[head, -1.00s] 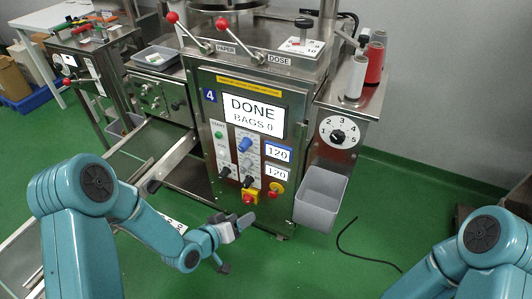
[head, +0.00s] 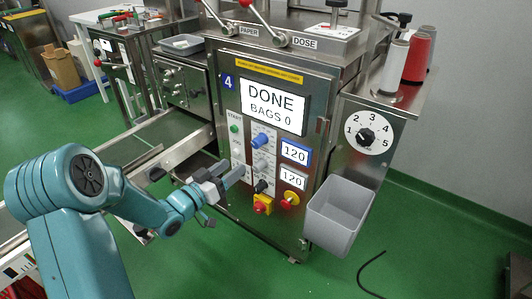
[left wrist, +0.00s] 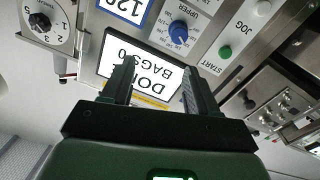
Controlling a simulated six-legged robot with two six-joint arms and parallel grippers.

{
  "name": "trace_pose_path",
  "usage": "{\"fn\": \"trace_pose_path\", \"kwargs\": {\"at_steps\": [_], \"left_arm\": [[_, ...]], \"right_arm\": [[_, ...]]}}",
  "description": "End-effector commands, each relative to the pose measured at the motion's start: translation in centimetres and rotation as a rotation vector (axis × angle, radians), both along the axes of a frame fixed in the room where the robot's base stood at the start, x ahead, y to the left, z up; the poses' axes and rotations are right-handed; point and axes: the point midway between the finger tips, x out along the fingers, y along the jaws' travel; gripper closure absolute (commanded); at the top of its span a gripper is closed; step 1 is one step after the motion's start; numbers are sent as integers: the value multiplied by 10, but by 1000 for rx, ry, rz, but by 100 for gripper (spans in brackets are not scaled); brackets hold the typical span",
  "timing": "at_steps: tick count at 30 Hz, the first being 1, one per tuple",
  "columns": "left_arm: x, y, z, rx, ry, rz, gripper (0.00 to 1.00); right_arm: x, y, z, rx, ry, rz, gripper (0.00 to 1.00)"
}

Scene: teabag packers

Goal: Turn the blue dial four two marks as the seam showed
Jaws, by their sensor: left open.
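The machine marked 4 has a front panel with a blue dial (head: 262,141), beside a blue-framed display (head: 295,152) reading 120. In the left wrist view the blue dial (left wrist: 178,30) shows upside down under the word UPPER, with scale marks around it. My left gripper (head: 234,174) is open and empty, in front of the panel, below and left of the dial in the head view. In the left wrist view its two fingers (left wrist: 155,75) point towards the panel, with the dial beyond them and apart. The dial's exact setting is too small to read. My right gripper is out of view.
The main screen (head: 273,104) reads DONE, BAGS 0. A green start button (head: 234,128), a black knob (head: 261,186) and a red-and-yellow switch (head: 262,205) are close to the dial. A grey bin (head: 340,214) hangs at the right. A metal chute (head: 180,150) is at the left.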

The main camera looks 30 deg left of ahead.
Motion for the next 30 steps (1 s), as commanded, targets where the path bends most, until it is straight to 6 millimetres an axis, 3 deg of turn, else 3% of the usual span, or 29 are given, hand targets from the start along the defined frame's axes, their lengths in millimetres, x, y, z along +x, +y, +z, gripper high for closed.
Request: {"fn": "trace_pose_path", "kwargs": {"at_steps": [1, 6, 11, 24, 30], "left_arm": [[-4, 8, -9, 6, -1, 19, 41], [-12, 23, -15, 14, 1, 51, 41], [-2, 23, -17, 13, 3, 53, 41], [101, 10, -17, 12, 2, 48, 41], [137, 8, -17, 12, 3, 50, 41]], "right_arm": [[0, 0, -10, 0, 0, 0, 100], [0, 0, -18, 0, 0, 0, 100], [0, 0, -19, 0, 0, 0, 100], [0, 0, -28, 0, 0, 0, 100], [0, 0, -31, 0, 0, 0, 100]]}}
